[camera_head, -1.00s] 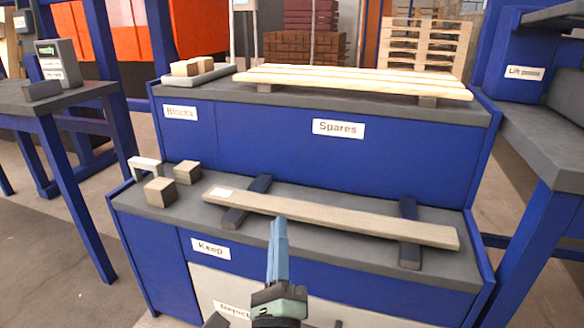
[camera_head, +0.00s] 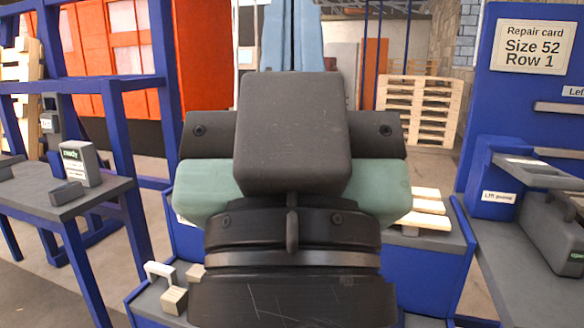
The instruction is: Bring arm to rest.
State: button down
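My gripper (camera_head: 292,36) fills the middle of the head view, very close to the camera. Its two pale blue fingers point up to the top edge, side by side with no clear gap, and nothing shows between them. Their tips run to or past the frame edge. The dark wrist and green gripper body sit below and hide most of the blue two-level bench (camera_head: 440,258) behind. The plank lying on the lower level in the earlier frame is hidden now.
At left stands a table (camera_head: 70,200) with a small "ready" box (camera_head: 80,163). Small blocks (camera_head: 174,300) and a white handle (camera_head: 160,270) show at lower left. Pale slats (camera_head: 425,207) show right of my wrist. At right are a grey bench (camera_head: 500,262) and a repair card (camera_head: 533,47) reading "Size 52, Row 1".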

notch_tip(320, 180, up, 27)
jog(key=p, duration=2.5)
jog(key=shift+r, duration=0.1)
